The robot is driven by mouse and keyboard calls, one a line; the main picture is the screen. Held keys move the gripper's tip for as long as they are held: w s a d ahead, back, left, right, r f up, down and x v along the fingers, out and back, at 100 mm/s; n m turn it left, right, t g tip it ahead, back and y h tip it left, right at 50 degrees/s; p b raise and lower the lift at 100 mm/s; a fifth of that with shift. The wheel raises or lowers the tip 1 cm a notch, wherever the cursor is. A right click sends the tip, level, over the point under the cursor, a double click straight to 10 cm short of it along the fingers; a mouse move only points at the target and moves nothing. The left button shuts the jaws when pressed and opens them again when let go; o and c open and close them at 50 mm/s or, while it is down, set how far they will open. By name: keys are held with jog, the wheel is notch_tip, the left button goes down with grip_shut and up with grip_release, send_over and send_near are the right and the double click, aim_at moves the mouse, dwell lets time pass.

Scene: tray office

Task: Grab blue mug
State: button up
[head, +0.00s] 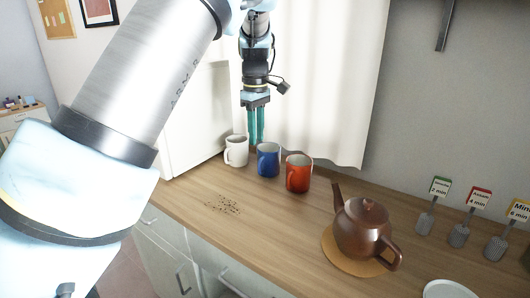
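The blue mug (268,161) stands upright on the wooden counter, between a white mug (236,151) on its left and a red-orange mug (299,174) on its right. Its handle is on its left side, towards the white mug. My gripper (256,144) points down behind and just above the blue mug, with its teal fingers slightly apart and nothing seen between them. The fingertips are close to the far rims of the white and blue mugs; I cannot tell whether they touch or reach behind them.
A brown teapot (364,226) stands on a round wooden mat (338,257) at the right. Dark crumbs (225,204) lie on the counter (280,220) in front of the mugs. Several labelled infusers (459,234) line the wall. A white dish (449,289) is at the bottom right. A curtain (330,80) hangs behind.

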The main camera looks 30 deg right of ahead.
aim_at(260, 164)
jog(key=shift+w+d+f, duration=0.1)
jog(key=shift+d+f, duration=0.15)
jog(key=shift+d, duration=0.05)
notch_tip(260, 164, down, 10)
jog(key=p, duration=0.3)
jog(key=shift+d, duration=0.1)
grip_shut()
dwell(1.3)
